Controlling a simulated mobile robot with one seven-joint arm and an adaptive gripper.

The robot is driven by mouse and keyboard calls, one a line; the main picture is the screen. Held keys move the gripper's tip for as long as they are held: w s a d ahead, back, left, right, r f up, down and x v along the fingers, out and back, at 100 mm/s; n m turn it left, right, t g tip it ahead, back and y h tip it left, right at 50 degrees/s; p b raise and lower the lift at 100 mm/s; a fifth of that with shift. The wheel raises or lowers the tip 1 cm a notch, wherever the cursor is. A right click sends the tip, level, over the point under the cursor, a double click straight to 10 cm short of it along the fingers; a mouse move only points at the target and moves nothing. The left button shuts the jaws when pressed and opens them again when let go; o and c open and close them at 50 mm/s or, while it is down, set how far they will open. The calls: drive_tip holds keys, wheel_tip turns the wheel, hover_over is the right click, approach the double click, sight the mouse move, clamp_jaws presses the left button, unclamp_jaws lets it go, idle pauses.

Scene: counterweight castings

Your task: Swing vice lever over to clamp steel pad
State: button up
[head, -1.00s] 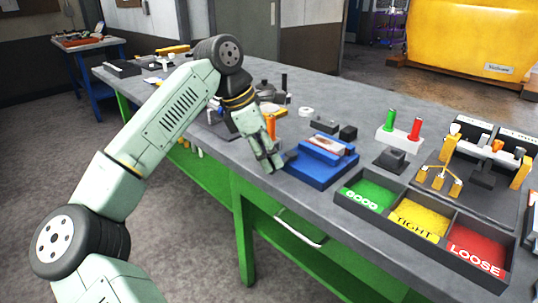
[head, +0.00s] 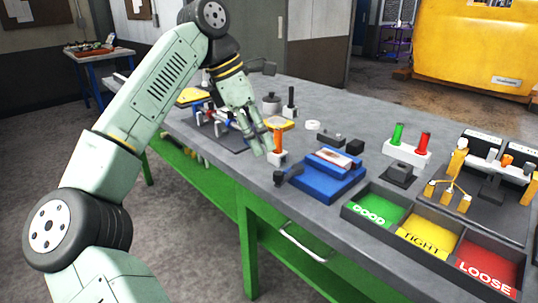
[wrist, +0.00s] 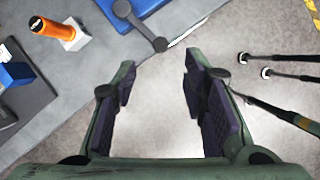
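The blue vice (head: 320,186) sits near the front edge of the grey bench, with a steel pad (head: 333,158) with a reddish-brown patch on its top. Its dark lever (head: 291,174) sticks out to the left, ending in a round black knob (head: 280,178). In the wrist view the lever (wrist: 141,26) reaches toward the bench edge, its knob (wrist: 160,44) ahead of my fingers. My gripper (head: 260,148) is up and to the left of the lever, apart from it. In the wrist view my gripper (wrist: 158,82) is open and empty over the floor.
An orange-handled tool in a white block (head: 277,145) stands close to my gripper; it also shows in the wrist view (wrist: 60,30). A sorting tray (head: 350,210) with green, yellow and red bins lies right of the vice. Small dark blocks (head: 342,142) lie behind it.

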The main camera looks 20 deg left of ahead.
drive_tip(key=shift+v, duration=1.45)
